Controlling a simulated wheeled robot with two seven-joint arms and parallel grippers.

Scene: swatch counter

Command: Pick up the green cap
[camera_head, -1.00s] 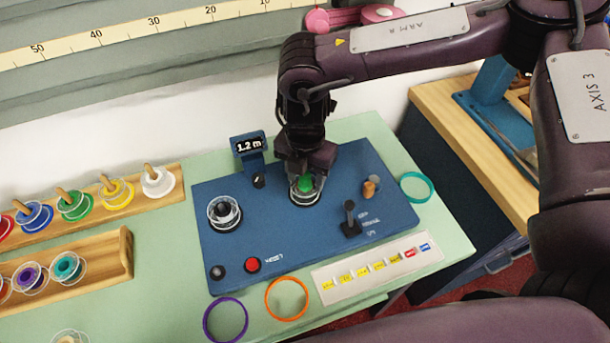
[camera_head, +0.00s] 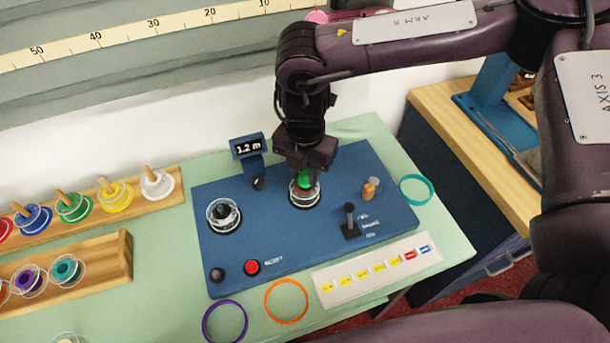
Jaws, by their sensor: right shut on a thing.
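The green cap (camera_head: 304,181) is on the blue panel (camera_head: 270,220), at a clear round holder (camera_head: 304,195) near the back middle. My right gripper (camera_head: 304,172) points down from above and is shut on the cap. Its fingers and wrist hide the cap's top and part of its sides. I cannot tell whether the cap is clear of the holder. My left gripper is not in view.
A second clear holder (camera_head: 223,214) stands on the panel's left, with a small display (camera_head: 247,146) behind. A black lever (camera_head: 350,220) and red button (camera_head: 252,267) stick up. Purple (camera_head: 225,321), orange (camera_head: 287,301) and teal (camera_head: 417,189) rings lie around the panel.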

